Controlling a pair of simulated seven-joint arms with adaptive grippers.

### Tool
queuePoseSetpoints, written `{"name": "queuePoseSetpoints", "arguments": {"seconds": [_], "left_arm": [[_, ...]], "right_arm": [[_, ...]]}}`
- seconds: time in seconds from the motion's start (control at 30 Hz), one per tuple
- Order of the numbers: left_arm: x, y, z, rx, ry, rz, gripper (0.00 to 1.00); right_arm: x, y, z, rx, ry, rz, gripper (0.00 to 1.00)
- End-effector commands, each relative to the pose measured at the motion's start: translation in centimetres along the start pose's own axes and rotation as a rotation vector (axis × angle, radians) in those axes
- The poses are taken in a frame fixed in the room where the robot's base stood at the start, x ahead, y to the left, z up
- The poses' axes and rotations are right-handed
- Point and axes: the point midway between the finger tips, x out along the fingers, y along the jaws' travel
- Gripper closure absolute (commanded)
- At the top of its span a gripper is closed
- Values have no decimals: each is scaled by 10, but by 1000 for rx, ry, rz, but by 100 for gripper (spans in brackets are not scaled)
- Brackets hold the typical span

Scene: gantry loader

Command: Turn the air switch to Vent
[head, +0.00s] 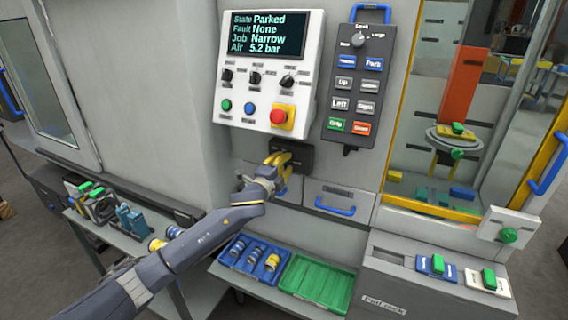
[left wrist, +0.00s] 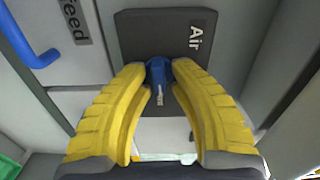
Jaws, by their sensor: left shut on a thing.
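The air switch is a blue knob (left wrist: 158,72) on a dark plate marked "Air" (left wrist: 137,32). In the head view the plate (head: 305,157) sits on the grey machine front, below the control panel. My left gripper (head: 281,161) reaches it there and hides most of the knob. In the left wrist view the yellow fingers of my left gripper (left wrist: 161,82) close around the knob's two sides. A pale pointer mark shows on the knob, towards the picture's bottom. No Vent label is readable. My right gripper is not in view.
The display (head: 265,34) reads State Parked, Fault None, Job Narrow, Air 5.2 bar. A red stop button (head: 279,116) sits above my gripper and a hanging pendant (head: 352,90) to the right. A drawer with a blue handle (head: 335,209) and a green tray (head: 317,281) lie below.

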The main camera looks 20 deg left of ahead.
Motion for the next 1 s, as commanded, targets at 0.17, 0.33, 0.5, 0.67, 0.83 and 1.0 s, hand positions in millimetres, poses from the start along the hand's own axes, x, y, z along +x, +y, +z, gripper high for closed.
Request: {"name": "queuePoseSetpoints", "arguments": {"seconds": [0.17, 0.33, 0.5, 0.67, 0.83, 1.0], "left_arm": [[0, -1, 0, 59, 1, -3, 100], [1, -1, 0, 87, 1, -3, 100], [1, -1, 0, 95, 1, -3, 100], [1, -1, 0, 95, 1, -3, 100], [1, -1, -1, 95, 1, -3, 70], [0, 0, 0, 94, 1, -2, 66]], "right_arm": [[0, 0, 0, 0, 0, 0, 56], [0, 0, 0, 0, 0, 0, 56], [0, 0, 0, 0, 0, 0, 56], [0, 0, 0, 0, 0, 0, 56], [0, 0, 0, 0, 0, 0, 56], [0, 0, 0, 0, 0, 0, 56]]}}
